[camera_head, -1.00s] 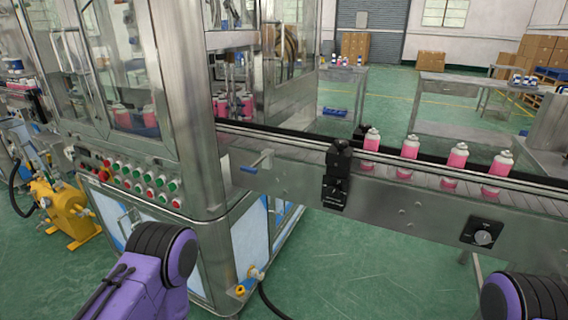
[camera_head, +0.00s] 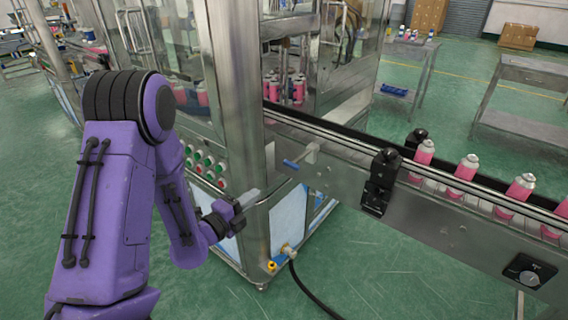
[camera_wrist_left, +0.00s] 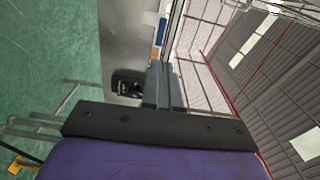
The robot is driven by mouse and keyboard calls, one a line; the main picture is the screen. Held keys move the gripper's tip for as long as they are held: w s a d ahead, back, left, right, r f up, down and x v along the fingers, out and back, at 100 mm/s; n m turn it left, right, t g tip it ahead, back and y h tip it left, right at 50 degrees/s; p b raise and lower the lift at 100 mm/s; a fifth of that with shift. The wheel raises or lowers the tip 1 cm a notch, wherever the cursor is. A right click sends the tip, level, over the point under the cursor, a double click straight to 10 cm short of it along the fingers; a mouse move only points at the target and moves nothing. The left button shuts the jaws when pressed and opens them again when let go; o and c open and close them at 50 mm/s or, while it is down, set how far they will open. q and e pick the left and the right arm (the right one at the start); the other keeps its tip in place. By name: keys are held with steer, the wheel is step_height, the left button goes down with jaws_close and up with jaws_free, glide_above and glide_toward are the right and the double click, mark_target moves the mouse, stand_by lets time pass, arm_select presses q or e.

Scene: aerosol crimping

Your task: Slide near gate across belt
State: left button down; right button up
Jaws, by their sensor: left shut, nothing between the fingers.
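The near gate (camera_head: 302,158) is a small grey slide with a blue handle on the near side wall of the conveyor belt (camera_head: 350,150), just right of the machine's corner post. The handle sticks out toward me, and no gripper touches it. My left gripper (camera_head: 250,197) is shut and empty, in front of the post, lower and to the left of the handle. In the left wrist view its fingers (camera_wrist_left: 163,85) are together, with a blue piece (camera_wrist_left: 161,31) beyond them that I cannot identify for sure. My right gripper is out of view.
Pink cans (camera_head: 465,168) stand in a row on the belt at the right. A black sensor block (camera_head: 380,180) is clamped to the rail right of the gate. The button panel (camera_head: 207,167) is behind my left arm. Green floor in front is mostly clear.

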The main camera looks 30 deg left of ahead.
mark_target(290, 166)
arm_select(q)
steer(key=w+p, duration=0.1)
steer(key=w, duration=0.3)
steer(key=w+p, duration=0.2)
steer(key=w, duration=0.2)
steer(key=w+d+p, duration=0.1)
steer(key=w+p, duration=0.1)
steer(key=w, duration=0.3)
steer(key=shift+r, duration=0.25)
steer(key=shift+w+f+p, duration=0.1)
steer(key=shift+w+p, duration=0.2)
steer(key=shift+w, duration=0.15)
